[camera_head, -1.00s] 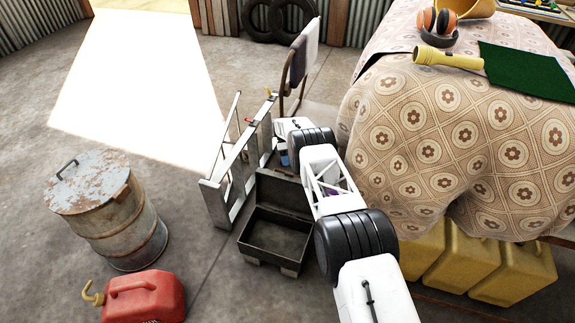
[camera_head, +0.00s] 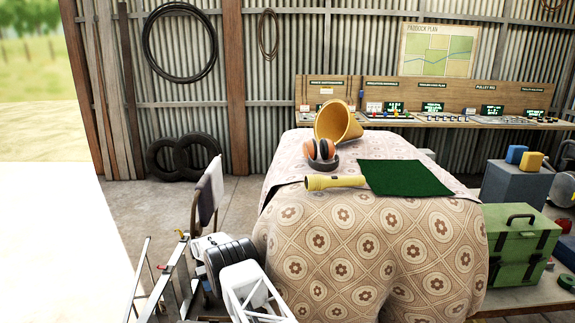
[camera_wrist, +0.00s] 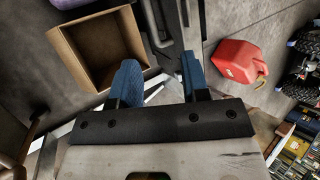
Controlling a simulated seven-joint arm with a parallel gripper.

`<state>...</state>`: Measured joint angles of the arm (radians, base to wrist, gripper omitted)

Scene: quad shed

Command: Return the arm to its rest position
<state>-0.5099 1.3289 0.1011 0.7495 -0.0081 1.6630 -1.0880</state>
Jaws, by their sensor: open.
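My gripper (camera_wrist: 161,84) shows in the wrist view with its two blue fingers apart and nothing held between them. Dark and grey metal parts show behind the fingers, apparently at some distance. In the head view part of my white arm with its black ribbed joint (camera_head: 232,260) shows at the bottom left, beside the cloth-covered table (camera_head: 375,245). My gripper cannot be made out in the head view.
A folding chair (camera_head: 208,190) and stepladder (camera_head: 172,280) stand close left of my arm. The wrist view shows an open cardboard box (camera_wrist: 66,48) and a red fuel can (camera_wrist: 236,62).

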